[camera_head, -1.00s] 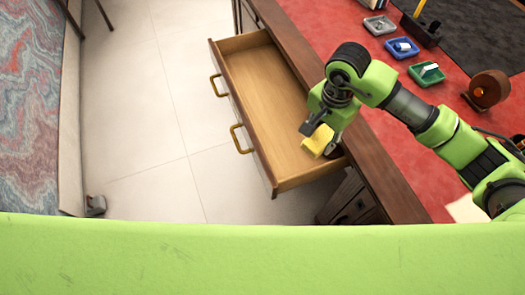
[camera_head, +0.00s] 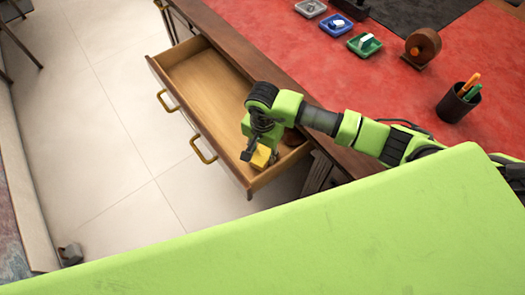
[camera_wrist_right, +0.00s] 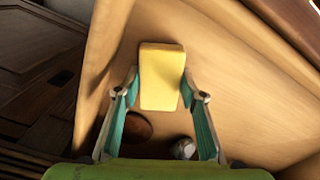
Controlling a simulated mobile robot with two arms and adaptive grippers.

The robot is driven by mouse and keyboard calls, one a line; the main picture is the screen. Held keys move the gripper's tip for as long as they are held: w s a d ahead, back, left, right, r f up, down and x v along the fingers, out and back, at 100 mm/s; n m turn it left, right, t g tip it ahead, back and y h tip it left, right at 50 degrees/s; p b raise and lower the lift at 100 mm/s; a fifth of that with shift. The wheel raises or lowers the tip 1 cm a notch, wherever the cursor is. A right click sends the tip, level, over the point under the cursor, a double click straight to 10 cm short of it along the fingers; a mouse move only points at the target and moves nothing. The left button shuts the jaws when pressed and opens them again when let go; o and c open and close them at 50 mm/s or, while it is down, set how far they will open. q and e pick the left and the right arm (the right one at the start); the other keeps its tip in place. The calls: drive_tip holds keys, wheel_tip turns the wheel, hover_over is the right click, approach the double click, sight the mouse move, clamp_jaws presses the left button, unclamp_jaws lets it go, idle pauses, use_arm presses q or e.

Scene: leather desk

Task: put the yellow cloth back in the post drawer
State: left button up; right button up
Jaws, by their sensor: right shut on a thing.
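The yellow cloth (camera_head: 262,158) is a small folded block in my right gripper (camera_head: 257,154). The cloth also shows in the right wrist view (camera_wrist_right: 161,65), between the two fingers, which are shut on it. The gripper points down over the near end of the open wooden drawer (camera_head: 205,82), inside its walls as seen from the head. I cannot tell whether the cloth touches the drawer floor. My wrist hides part of that end of the drawer. My left gripper is not in view.
In the right wrist view a brown round thing (camera_wrist_right: 137,126) and a small silvery thing (camera_wrist_right: 184,148) show near the fingers. On the red desk top stand a blue tray (camera_head: 337,27), a green tray (camera_head: 364,44), a tape dispenser (camera_head: 421,47) and a pen cup (camera_head: 458,103). The drawer's far part is clear.

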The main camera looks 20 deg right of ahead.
sight(263, 154)
drive_tip(key=shift+f, duration=0.1)
drive_tip(key=shift+f, duration=0.15)
drive_tip(key=o, duration=1.1)
drive_tip(key=shift+w+r, duration=0.1)
drive_tip(key=shift+r, duration=0.3)
wheel_tip(263, 154, up, 12)
drive_tip(key=shift+f+b, duration=0.2)
drive_tip(key=shift+b, duration=0.15)
